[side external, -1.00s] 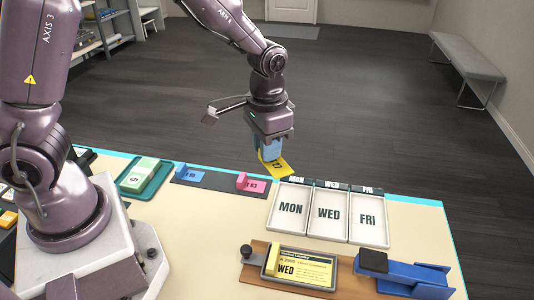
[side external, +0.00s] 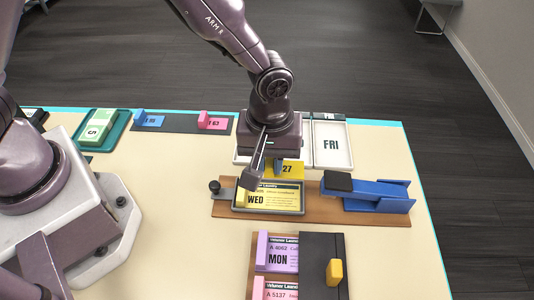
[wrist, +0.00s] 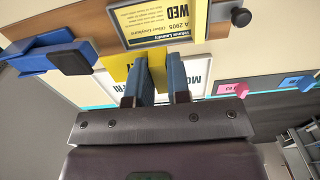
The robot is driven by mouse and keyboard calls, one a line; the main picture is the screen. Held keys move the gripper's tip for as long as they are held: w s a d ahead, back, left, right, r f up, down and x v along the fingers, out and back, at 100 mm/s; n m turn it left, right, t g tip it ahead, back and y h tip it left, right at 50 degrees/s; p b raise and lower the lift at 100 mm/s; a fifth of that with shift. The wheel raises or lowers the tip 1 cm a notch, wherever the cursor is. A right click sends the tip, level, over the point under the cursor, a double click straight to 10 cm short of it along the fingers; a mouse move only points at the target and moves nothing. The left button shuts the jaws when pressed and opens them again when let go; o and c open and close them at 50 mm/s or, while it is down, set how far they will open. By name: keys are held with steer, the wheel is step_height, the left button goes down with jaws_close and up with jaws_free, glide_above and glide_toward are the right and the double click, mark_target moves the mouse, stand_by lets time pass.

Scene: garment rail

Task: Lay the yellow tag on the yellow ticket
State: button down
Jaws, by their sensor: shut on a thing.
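The yellow tag (side external: 294,168), marked 27, is held in my gripper (side external: 279,164). In the wrist view the tag (wrist: 119,63) shows between and beside the blue fingers of my gripper (wrist: 156,82). The yellow ticket (side external: 282,198), marked WED, lies in a dark frame on a brown board. It also shows at the top of the wrist view (wrist: 158,30). The tag appears just behind the ticket's far edge in the side view. I cannot tell its height above the board.
A blue clip-like device with a black pad (side external: 378,194) sits on the board right of the ticket. White day trays, including FRI (side external: 331,146), stand behind. A pink tag (side external: 213,121) and a blue tag (side external: 148,119) lie at back left. Purple and pink tickets (side external: 277,252) are in front.

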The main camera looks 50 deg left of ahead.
mark_target(269, 198)
steer(key=shift+f, duration=3.95)
steer(key=shift+f, duration=0.3)
steer(key=c, duration=0.5)
jaws_free()
steer(key=shift+r, duration=0.1)
steer(key=shift+r, duration=2.4)
steer(key=shift+r, duration=2.5)
